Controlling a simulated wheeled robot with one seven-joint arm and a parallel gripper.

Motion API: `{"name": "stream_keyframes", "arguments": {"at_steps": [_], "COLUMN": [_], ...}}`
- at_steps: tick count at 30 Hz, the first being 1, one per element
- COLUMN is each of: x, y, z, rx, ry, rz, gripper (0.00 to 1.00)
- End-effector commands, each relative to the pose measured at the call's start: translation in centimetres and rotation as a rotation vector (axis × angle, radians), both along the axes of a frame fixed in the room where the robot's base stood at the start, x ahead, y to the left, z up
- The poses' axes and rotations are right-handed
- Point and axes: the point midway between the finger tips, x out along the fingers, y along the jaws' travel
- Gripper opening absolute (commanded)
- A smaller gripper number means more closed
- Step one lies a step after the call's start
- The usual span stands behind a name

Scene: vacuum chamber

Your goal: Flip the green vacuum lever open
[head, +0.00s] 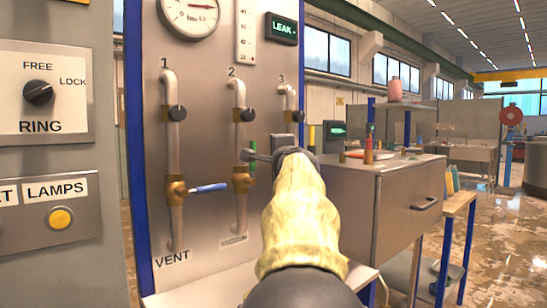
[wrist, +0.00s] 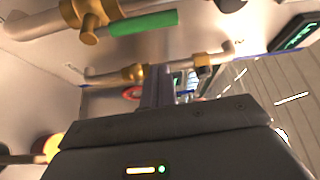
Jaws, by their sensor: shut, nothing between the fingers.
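The green lever (head: 253,160) sits at the brass valve (head: 242,180) on pipe 2 of the grey panel. In the head view it stands upright, partly hidden behind my gripper (head: 250,155). In the wrist view the green lever (wrist: 143,22) lies along the top edge, roughly parallel to its pipe, beside a brass valve body (wrist: 92,14). My gripper (wrist: 157,85) shows there as narrow, shut fingers with nothing between them, below the lever in the picture and apart from it. Whether they touch anything in the head view is unclear.
A blue lever (head: 208,188) sticks out right from the VENT valve on pipe 1. Black knobs (head: 246,114) sit higher on the pipes. In the wrist view, another brass valve (wrist: 132,73) lies close behind my fingers. A metal cabinet (head: 385,205) stands right of the panel.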

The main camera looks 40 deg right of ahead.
Motion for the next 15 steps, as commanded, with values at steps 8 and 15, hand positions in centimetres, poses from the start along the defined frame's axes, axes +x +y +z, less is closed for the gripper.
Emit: {"name": "stream_keyframes", "arguments": {"at_steps": [8, 15], "x": [-3.9, -4.8], "y": [2.2, 2.9], "z": [0.2, 0.1], "rx": [0.0, -0.001], "ry": [-0.002, 0.0], "rz": [-0.004, -0.004], "gripper": [0.0, 0.0]}}
